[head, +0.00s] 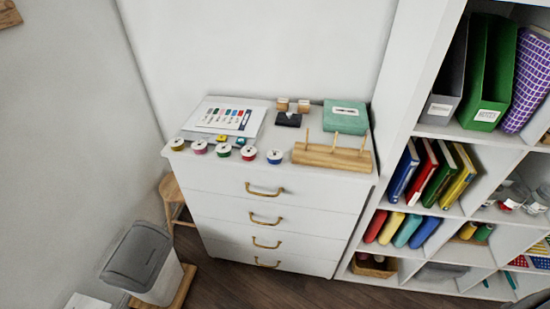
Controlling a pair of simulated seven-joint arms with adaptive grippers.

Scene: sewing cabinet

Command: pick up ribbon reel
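Several small ribbon reels stand in a row along the front left edge of the white cabinet's top (230,172). From left to right they are a yellow reel (177,144), a pink or red reel (199,147), a green reel (223,150), a red reel (248,153) and a blue reel (274,157). A wooden stand (332,157) with three upright pegs sits at the front right of the top, its pegs bare. Neither of my grippers is in the head view.
Behind the reels lie papers with a colour chart (226,116), a small black item (288,119), small wooden blocks (282,103) and a teal box (345,117). A tall white shelf (398,142) stands close on the right. A grey bin (140,262) stands at lower left.

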